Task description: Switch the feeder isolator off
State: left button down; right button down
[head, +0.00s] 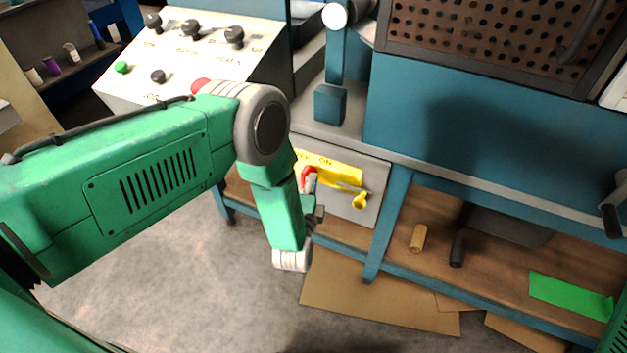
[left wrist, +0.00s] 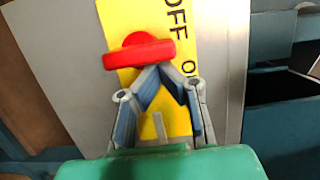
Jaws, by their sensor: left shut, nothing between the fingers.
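The feeder isolator has a yellow plate (head: 335,167) on a grey panel (head: 372,187) under the bench edge. Its red handle (head: 309,176) is partly hidden by my left gripper in the head view. In the left wrist view the red handle (left wrist: 138,52) lies across the yellow plate (left wrist: 180,118), beside the word OFF; part of a second word shows lower down. My left gripper (head: 312,195) is shut and empty. Its fingertips (left wrist: 160,68) meet right at the handle's lower edge; I cannot tell whether they touch it. My right gripper is not in view.
A yellow key-like piece (head: 360,200) hangs on the panel's right side. A sloped console (head: 180,60) with black knobs stands behind my arm. A teal bench leg (head: 389,220) is right of the panel. The shelf holds a tan cylinder (head: 418,238) and a black one (head: 457,251).

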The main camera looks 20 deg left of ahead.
aim_at(301, 172)
pick_arm(q)
jog(key=shift+a+r+n+g+p, duration=0.3)
jog(key=shift+n+p, duration=0.2)
jog(key=shift+n, duration=0.4)
jog(key=shift+a+r+n+p, duration=0.15)
jog(key=shift+n+p, duration=0.15)
jog(key=shift+n, duration=0.25)
jog(key=shift+a+r+n+p, duration=0.15)
jog(key=shift+n+p, duration=0.15)
jog(key=shift+n, duration=0.25)
jog(key=n, duration=0.1)
jog(key=n+g+h+p, duration=0.1)
jog(key=n, duration=0.1)
jog(key=shift+a+r, duration=0.15)
jog(key=shift+a, duration=0.25)
jog(key=n, duration=0.2)
jog(key=a+n+h+p, duration=0.1)
jog(key=shift+w+a+n+g, duration=0.1)
jog(key=shift+a+n+g, duration=0.1)
jog(key=shift+n+g, duration=0.2)
jog(key=n, duration=0.1)
jog(key=a+n+h, duration=0.1)
jog(key=n, duration=0.1)
jog(key=shift+a+f+h, duration=0.1)
jog(key=shift+f+h, duration=0.2)
jog(key=shift+f, duration=0.1)
